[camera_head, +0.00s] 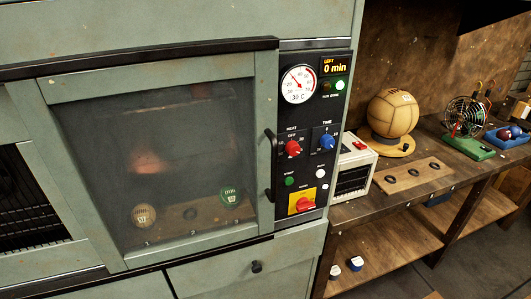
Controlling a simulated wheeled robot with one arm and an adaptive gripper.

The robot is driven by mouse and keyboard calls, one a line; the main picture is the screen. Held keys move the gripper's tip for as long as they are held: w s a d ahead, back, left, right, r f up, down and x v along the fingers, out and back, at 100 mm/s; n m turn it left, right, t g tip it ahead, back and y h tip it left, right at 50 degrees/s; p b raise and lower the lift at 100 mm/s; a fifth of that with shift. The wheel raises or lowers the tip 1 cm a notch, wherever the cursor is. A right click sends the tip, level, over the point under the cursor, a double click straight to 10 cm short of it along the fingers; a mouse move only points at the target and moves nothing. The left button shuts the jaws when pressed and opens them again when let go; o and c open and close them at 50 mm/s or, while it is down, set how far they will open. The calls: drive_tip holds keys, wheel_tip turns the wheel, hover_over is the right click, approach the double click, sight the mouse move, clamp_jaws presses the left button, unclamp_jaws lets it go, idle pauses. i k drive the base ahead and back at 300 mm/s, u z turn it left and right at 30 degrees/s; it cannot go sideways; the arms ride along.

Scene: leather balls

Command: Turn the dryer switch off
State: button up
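The dryer (60,90) is a large grey-green cabinet with a closed glass door (155,150). Its black control panel (318,95) is on the right side. Low on the panel is a red rotary switch (304,204) on a yellow plate; its exact setting is too small to read. Above are a red heat knob (293,148), a blue time knob (327,141) and a dial gauge (298,84). The display (335,67) reads "0 min". Behind the glass are a cream ball (144,216) and a green ball (230,197). My gripper is not in view.
The black door handle (271,165) sticks out left of the panel. A wooden bench (440,165) to the right holds a white box device (354,168), a large tan ball (393,112), a holed board (413,177) and a fan (464,117). Floor shows at lower right.

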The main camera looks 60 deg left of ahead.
sight(303, 204)
drive_tip(key=u, duration=2)
